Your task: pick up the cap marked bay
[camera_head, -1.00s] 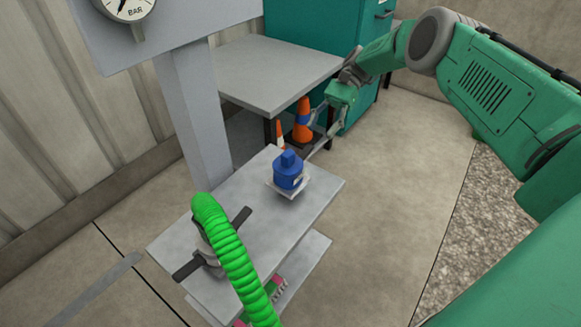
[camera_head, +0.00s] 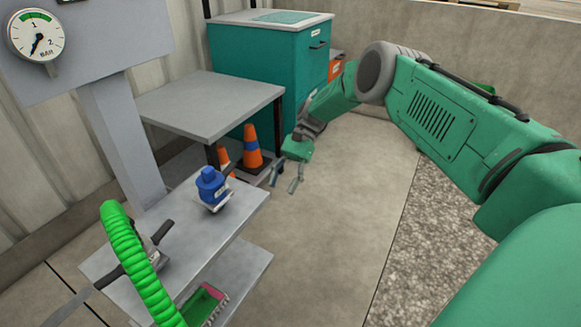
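A blue cap (camera_head: 212,186) with a small knob on top sits on a pale square base near the far end of the grey bench (camera_head: 205,243). A small light label shows on its side, but its text is too small to read. My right gripper (camera_head: 284,182) hangs in the air to the right of the cap, clear of it. Its two fingers are spread with nothing between them. My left gripper is not in view.
A green ribbed hose (camera_head: 138,262) rises beside a dark-handled fitting (camera_head: 150,255) on the bench. A grey table (camera_head: 210,103), orange cones (camera_head: 252,148) and a teal cabinet (camera_head: 268,62) stand behind. A gauge (camera_head: 36,36) hangs upper left. Floor right of the bench is clear.

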